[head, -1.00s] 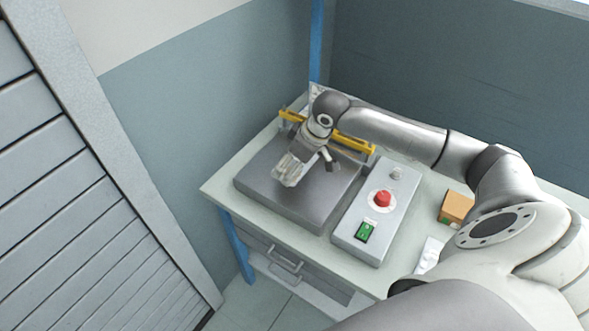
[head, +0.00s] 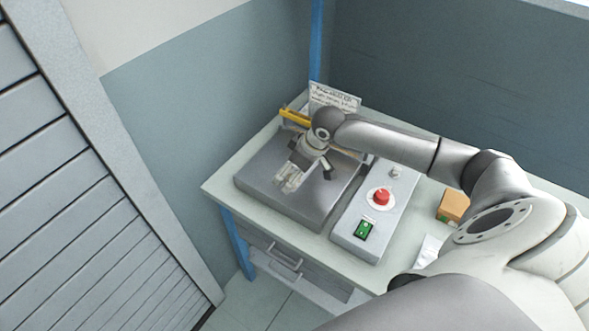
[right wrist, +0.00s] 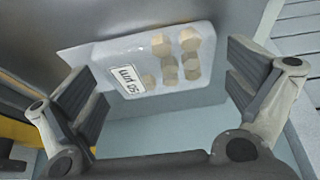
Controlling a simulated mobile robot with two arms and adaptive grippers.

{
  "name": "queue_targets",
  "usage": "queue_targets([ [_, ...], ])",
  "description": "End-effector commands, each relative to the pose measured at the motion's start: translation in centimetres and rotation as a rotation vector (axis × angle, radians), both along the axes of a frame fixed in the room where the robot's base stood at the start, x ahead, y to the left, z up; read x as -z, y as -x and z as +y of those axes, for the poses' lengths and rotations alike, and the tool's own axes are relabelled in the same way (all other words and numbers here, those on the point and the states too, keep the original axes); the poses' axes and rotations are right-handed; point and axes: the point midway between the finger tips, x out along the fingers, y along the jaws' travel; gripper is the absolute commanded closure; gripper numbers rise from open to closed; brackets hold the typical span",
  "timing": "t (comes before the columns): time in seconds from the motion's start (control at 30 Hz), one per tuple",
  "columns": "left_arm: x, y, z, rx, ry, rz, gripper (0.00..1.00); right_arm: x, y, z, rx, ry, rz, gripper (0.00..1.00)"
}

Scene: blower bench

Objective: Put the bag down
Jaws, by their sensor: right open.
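The bag (right wrist: 155,62) is clear plastic with a white label and several tan pieces inside. In the right wrist view it lies between the spread fingers of my right gripper (right wrist: 165,95), with gaps on both sides. In the head view my right gripper (head: 287,184) is over the dark grey plate (head: 257,186) on the bench. It is open. The bag is not clearly seen there, and I cannot tell exactly how it rests. My left gripper is not in view.
A control box with a red button (head: 381,196) and green switch (head: 364,229) stands right of the plate. A yellow bar (head: 295,117) and a sign (head: 335,97) are behind it. An orange-brown box (head: 453,205) is farther right. The bench's front left corner is clear.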

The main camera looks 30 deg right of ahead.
Motion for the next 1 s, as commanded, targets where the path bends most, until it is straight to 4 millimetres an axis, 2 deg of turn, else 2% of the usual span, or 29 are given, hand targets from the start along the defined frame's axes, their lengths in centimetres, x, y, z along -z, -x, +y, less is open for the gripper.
queue_targets([
  [0.2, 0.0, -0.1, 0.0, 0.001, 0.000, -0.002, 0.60, -0.2, 0.0, 0.0, 0.000, 0.000, -0.001, 0.00],
  [0.33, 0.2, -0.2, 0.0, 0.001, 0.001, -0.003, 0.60, -1.2, 0.3, -0.2, 0.001, 0.001, -0.003, 0.00],
  [0.7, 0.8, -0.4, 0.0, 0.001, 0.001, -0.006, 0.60, -8.3, 3.0, -1.4, 0.001, 0.003, -0.003, 0.00],
  [0.83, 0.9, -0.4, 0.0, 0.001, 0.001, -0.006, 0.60, -10.1, 3.7, -1.6, 0.001, 0.001, -0.002, 0.00],
  [1.0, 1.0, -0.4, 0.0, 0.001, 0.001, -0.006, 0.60, -11.3, 4.2, -1.7, 0.000, 0.000, 0.000, 0.00],
])
